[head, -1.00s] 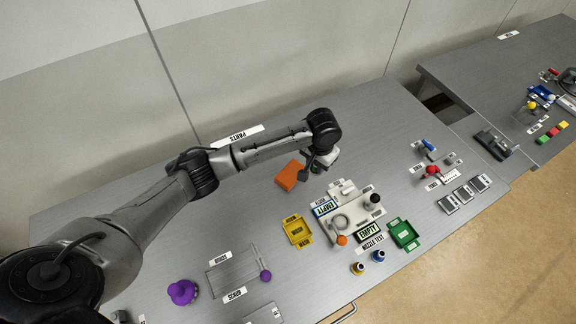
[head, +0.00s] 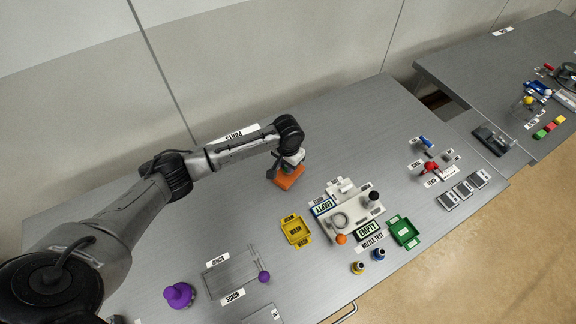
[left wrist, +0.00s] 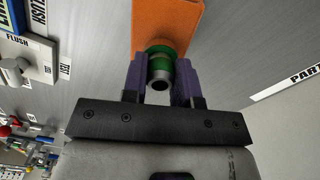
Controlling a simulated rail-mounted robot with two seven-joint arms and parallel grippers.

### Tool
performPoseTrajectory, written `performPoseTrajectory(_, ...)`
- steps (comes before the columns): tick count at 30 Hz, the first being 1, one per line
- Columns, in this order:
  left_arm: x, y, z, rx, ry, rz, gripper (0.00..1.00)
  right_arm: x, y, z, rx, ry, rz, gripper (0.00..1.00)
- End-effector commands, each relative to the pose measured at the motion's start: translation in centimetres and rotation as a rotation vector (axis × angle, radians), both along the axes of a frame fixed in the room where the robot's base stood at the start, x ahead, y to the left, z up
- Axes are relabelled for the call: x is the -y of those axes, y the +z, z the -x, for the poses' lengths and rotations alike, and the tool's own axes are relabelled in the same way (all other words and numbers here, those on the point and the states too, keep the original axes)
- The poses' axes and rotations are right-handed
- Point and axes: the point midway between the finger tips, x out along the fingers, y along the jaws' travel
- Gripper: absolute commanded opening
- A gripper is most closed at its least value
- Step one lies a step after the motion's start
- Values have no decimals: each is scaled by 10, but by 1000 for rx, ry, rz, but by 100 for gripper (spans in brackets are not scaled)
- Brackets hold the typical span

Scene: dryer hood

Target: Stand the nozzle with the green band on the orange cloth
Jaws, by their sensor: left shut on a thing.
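The orange cloth (head: 288,181) lies on the grey table, a small flat block-like patch partly covered by my left gripper (head: 283,168). In the left wrist view the cloth (left wrist: 165,18) is just beyond the fingertips. There my left gripper (left wrist: 160,80) has its purple fingers shut on the nozzle with the green band (left wrist: 160,66), its dark open end facing the camera. The nozzle is over the cloth's near end in that view; whether it touches the cloth I cannot tell. In the head view the nozzle is hidden by the gripper. My right gripper is not in view.
A white nozzle test fixture (head: 336,222) stands right of the cloth, with a yellow tray (head: 296,231) and a green tray (head: 404,233) nearby. Nozzles with a yellow band (head: 358,267) and a blue band (head: 378,254) stand at the front. The table left of the cloth is clear.

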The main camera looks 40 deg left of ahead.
Motion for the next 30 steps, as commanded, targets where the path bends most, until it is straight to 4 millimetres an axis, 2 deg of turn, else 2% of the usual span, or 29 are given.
performPoseTrajectory(3,0,-10,0,0,1,0,0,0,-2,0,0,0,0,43)
performPoseTrajectory(14,1,-11,0,1,0,1,0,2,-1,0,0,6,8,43)
performPoseTrajectory(15,1,-12,0,1,0,1,29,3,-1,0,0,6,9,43)
performPoseTrajectory(23,0,-12,0,1,0,0,53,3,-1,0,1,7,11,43)
performPoseTrajectory(30,0,-11,0,1,0,0,53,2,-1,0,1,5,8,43)
